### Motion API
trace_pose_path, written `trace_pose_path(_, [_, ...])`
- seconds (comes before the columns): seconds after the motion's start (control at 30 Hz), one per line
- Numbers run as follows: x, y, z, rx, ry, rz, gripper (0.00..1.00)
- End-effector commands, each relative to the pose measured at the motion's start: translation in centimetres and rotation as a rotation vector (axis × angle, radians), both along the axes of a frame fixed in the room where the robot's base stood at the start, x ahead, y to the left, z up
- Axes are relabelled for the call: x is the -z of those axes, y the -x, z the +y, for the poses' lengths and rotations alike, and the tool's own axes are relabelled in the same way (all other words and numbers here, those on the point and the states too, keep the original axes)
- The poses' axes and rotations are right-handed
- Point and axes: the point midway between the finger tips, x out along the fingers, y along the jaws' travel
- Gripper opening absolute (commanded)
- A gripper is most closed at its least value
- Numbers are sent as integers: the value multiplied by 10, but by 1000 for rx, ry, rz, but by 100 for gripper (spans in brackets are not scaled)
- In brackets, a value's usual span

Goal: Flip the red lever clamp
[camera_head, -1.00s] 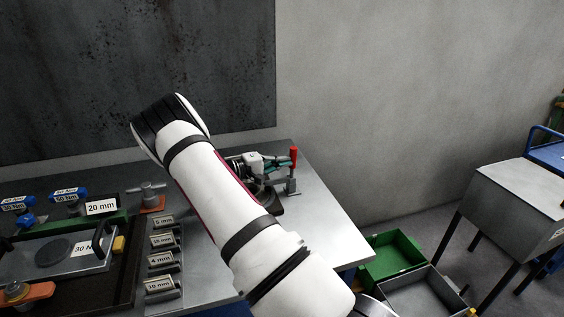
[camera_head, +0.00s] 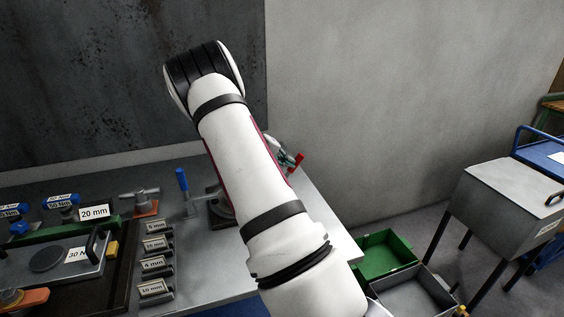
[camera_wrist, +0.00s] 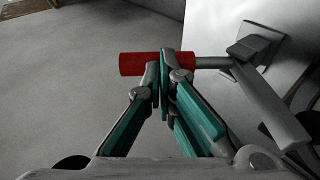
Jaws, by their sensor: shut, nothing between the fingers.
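The red lever clamp's handle (camera_head: 299,161) shows just right of my arm in the head view, tilted; most of the clamp is hidden behind my arm. In the wrist view the red handle (camera_wrist: 138,64) lies across the picture, on a grey metal lever (camera_wrist: 265,100) running to the right. My gripper (camera_wrist: 161,68) is shut with teal-padded fingers, its tips overlapping the handle's right half in the picture. Nothing is between the fingers. I cannot tell whether the tips touch the handle. In the head view a bit of my gripper (camera_head: 284,153) shows beside the handle.
A blue-handled clamp (camera_head: 182,180) stands upright left of my arm. Labelled blocks (camera_head: 155,265) and a fixture plate (camera_head: 60,260) fill the bench's left side. A green bin (camera_head: 385,250) and a grey bin (camera_head: 412,290) stand beyond the bench's right edge.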

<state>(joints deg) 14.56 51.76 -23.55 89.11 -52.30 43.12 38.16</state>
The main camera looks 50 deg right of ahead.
Motion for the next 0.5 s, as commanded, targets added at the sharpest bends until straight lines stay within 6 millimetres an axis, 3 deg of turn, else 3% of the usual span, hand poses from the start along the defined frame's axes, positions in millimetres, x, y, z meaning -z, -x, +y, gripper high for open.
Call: trace_pose_path(0.5, [16,19,-32,5,-350,-219,0])
